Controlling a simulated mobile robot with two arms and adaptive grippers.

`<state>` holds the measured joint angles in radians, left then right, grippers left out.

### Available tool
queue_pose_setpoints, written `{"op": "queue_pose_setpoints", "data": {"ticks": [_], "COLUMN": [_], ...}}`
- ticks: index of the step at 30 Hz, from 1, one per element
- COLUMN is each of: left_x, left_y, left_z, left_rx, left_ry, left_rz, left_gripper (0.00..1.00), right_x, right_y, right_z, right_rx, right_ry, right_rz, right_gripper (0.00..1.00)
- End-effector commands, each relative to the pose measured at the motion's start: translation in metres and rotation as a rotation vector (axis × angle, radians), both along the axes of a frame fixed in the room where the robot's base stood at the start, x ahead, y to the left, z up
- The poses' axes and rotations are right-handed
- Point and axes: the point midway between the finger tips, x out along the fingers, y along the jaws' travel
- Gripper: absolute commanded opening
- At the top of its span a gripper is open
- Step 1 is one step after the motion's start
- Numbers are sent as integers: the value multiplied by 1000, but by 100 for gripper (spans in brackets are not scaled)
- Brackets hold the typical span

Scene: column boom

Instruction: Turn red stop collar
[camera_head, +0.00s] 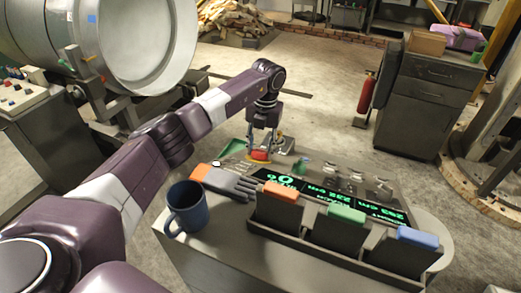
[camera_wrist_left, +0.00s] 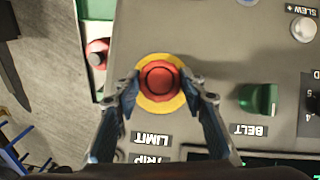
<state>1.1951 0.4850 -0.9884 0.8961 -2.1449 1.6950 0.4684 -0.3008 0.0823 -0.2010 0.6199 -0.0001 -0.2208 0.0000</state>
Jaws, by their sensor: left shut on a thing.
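The red stop collar (camera_wrist_left: 160,80) is a round red part with a darker red centre on a yellow ring, set in a grey panel in the left wrist view. In the head view the red stop collar (camera_head: 260,155) shows small at the far left of the console. My left gripper (camera_wrist_left: 162,86) has one finger on each side of the collar and is shut on it. In the head view my left gripper (camera_head: 262,146) points down onto it, and its fingers partly hide it. My right gripper is not in view.
A green knob (camera_wrist_left: 259,99) marked BELT and a smaller red button (camera_wrist_left: 97,53) flank the collar.

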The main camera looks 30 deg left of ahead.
Motion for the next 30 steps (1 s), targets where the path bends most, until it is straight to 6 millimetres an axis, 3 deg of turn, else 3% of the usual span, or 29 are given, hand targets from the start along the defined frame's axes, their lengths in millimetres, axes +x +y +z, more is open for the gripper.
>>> {"op": "queue_pose_setpoints", "data": {"ticks": [18, 30], "left_x": [1, 1], "left_y": [5, 5], "left_z": [-3, -4], "left_rx": [-253, -388], "left_ry": [-19, -20], "left_rz": [-411, -634], "left_gripper": [14, 14], "right_x": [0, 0], "right_y": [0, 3], "right_z": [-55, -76], "right_rx": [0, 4], "right_ry": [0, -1], "right_rz": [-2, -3], "right_gripper": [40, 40]}}
